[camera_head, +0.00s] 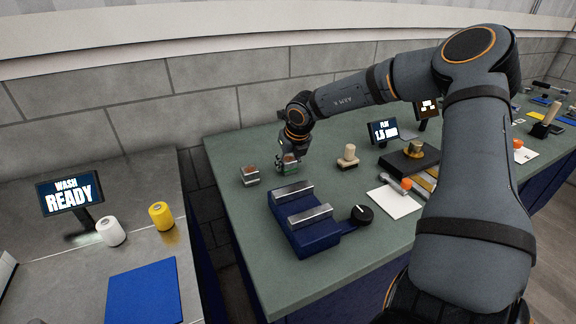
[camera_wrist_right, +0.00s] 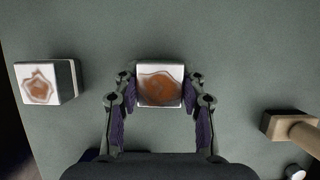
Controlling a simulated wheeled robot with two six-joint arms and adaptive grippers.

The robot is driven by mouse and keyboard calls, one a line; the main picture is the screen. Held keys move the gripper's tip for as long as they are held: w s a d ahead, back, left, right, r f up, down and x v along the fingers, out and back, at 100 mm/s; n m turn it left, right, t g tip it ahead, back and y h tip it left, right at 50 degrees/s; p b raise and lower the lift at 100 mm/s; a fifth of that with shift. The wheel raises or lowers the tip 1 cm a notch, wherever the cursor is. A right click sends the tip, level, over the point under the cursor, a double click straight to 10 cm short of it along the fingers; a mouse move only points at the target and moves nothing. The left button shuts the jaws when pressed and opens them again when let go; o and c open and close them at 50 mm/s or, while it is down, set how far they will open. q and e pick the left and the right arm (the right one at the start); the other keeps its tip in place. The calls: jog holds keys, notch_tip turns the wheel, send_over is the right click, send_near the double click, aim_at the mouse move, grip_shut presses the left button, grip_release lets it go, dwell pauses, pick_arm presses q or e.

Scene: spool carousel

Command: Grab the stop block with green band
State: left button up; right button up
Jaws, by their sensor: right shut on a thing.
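My right gripper (camera_head: 288,160) is low over the back left of the green bench. It is shut on a small metal block with a brown-stained top, the stop block (camera_head: 290,157), with a hint of green on its side. In the right wrist view this block (camera_wrist_right: 160,86) sits between the two fingers (camera_wrist_right: 160,90), which touch its left and right sides. I cannot tell whether it is clear of the bench. A similar stained block (camera_head: 250,176) stands apart to the left, also in the right wrist view (camera_wrist_right: 45,82). My left gripper is out of view.
A blue fixture (camera_head: 310,238) with two metal bars and a black knob (camera_head: 362,214) stands in front. A wooden-handled stamp (camera_head: 348,157) is to the right, near a dark box (camera_head: 408,160) and a small display (camera_head: 383,131). Bench around the blocks is clear.

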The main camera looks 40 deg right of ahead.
aim_at(286, 157)
grip_shut()
jog(key=shift+w+r, duration=0.1)
jog(key=shift+r, duration=0.4)
notch_tip(286, 157, up, 3)
jog(key=shift+a+f+b, duration=0.1)
jog(key=shift+a+b, duration=0.05)
jog(key=shift+b, duration=0.35)
jog(key=s+a+r+p, duration=0.9)
jog(key=a+p, duration=0.1)
jog(key=p, duration=0.7)
jog(key=shift+a+r, duration=0.15)
jog(key=shift+s, duration=0.1)
